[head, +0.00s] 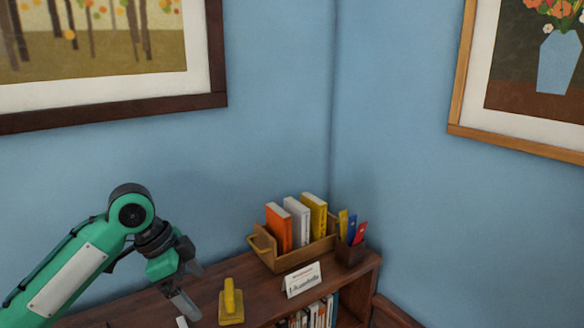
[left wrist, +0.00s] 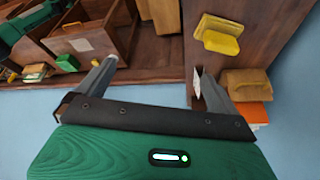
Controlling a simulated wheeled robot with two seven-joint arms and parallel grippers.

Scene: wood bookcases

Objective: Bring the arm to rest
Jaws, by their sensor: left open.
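My left arm, green with black joints, comes in from the left in the head view. My left gripper (head: 190,287) points down over the left part of the dark wood bookcase top (head: 262,308). Its fingers are apart and nothing shows between them. In the left wrist view, the two grey fingers of the gripper (left wrist: 158,68) are also spread and empty. A yellow block with an upright handle (head: 231,303) stands on the top, right of the gripper and apart from it. My right gripper is not in view.
A wooden box (head: 291,260) holds orange, white and yellow books. A dark cup (head: 349,253) with coloured items stands beside it. A white sign card (head: 302,280) is in front. Books (head: 312,315) fill the shelf below. Blue walls with framed pictures stand behind.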

